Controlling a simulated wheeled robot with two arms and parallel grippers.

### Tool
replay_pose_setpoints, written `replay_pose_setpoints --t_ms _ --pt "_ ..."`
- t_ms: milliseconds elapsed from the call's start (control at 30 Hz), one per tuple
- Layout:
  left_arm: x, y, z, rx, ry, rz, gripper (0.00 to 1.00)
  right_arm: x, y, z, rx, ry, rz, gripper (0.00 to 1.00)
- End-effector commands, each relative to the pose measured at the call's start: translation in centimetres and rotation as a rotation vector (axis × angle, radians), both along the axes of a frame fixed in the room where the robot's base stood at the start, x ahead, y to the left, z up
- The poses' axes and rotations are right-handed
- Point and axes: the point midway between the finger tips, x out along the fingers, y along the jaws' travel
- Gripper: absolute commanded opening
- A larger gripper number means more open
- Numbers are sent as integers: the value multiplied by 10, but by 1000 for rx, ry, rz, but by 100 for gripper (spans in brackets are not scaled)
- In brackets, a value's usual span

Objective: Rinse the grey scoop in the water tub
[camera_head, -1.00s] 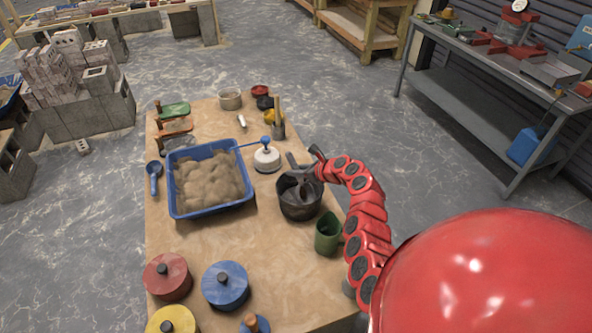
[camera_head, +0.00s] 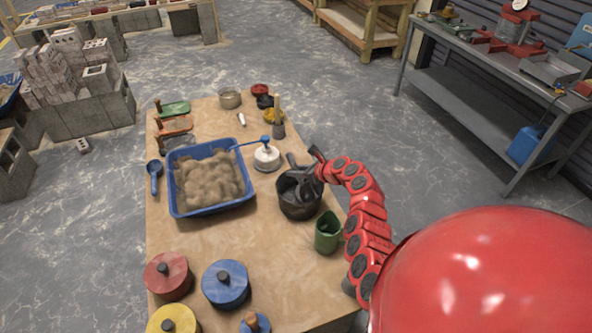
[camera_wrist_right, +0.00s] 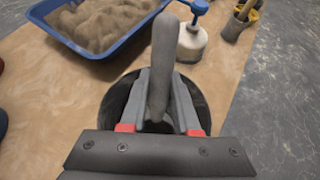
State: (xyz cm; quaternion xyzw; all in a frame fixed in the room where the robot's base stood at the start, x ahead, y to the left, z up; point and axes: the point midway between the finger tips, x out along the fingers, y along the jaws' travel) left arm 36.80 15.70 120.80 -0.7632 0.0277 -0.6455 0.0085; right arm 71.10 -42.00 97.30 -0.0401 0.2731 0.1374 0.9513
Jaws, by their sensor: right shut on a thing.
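The dark round tub (camera_head: 299,209) stands near the right edge of the wooden table; its contents are hard to make out. My right gripper (camera_head: 306,184) is at the tub's mouth, shut on the grey scoop (camera_wrist_right: 163,60). In the right wrist view the scoop's grey handle sticks up between the fingers of the gripper (camera_wrist_right: 158,105), with the dark tub (camera_wrist_right: 113,97) around and below. The scoop's bowl end is hidden by the gripper. My left gripper is not in view.
A blue tray of sand (camera_head: 212,208) lies left of the tub. A white bottle with a blue pump (camera_head: 267,158) stands behind it, and a green cup (camera_head: 328,233) in front. The front middle of the table is clear.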

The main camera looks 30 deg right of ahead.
Motion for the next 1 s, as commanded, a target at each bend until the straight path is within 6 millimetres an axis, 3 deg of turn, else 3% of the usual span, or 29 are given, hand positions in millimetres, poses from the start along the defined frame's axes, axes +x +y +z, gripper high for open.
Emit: replay_pose_setpoints --t_ms 200,633,1000 --pt "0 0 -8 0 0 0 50 0 0 -12 0 -1 0 0" --pt "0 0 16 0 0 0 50 0 -1 10 1 1 -1 0" --pt "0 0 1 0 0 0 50 0 0 -11 2 1 1 0"
